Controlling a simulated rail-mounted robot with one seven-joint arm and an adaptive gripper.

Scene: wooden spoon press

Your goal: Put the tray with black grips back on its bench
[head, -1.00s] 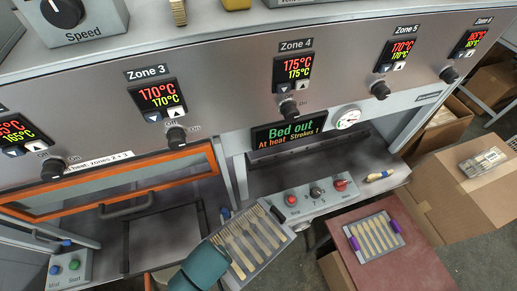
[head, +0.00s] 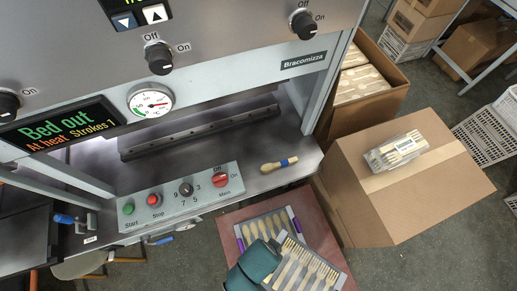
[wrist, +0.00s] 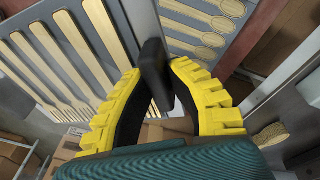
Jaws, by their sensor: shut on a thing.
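My gripper (head: 250,268) is shut on a black grip (wrist: 155,70) of a grey tray (wrist: 115,22). The tray carries several pale wooden forks and also shows in the head view (head: 270,287). It is in the air above the red-brown bench (head: 335,248), in front of the purple-grip tray in the picture. The purple-grip tray (head: 238,235) lies on that bench with wooden spoons in it, partly hidden by my gripper and the held tray. Whether the two trays touch cannot be told. In the wrist view the yellow fingers (wrist: 156,85) close around the grip.
The press control box (head: 180,203) stands behind left, with a wooden-handled tool (head: 279,164) on the press table. A cardboard box (head: 385,200) bearing a wrapped pack (head: 395,150) stands close right of the bench. A stool (head: 80,266) is at left.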

